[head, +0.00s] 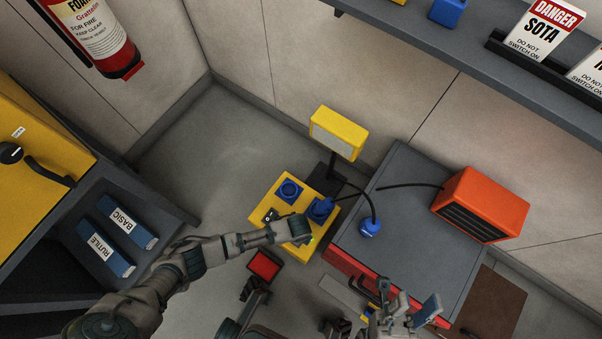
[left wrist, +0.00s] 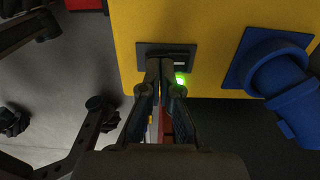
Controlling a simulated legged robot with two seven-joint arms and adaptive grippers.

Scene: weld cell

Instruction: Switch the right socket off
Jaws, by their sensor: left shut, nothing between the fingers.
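The yellow socket box (head: 265,189) lies on the floor with a left blue socket (head: 288,191) and a right blue socket (head: 320,209). The right one also shows in the left wrist view (left wrist: 275,72), with a blue plug part sticking out. My left gripper (head: 303,232) is shut and empty at the right socket's black switch plate (left wrist: 144,48). Its fingertips (left wrist: 166,62) cover most of the switch; contact is unclear. A green light (left wrist: 180,79) glows beside them. The left socket's black switch (head: 270,215) is uncovered. My right gripper (head: 412,308) is open and empty at the lower right.
A yellow work lamp (head: 338,132) stands behind the box. A grey-topped red cabinet (head: 400,240) at the right carries a loose blue plug (head: 370,228) and an orange heater-like unit (head: 482,205). Black cables cross between them. Clear floor (head: 215,140) lies at the left of the box.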

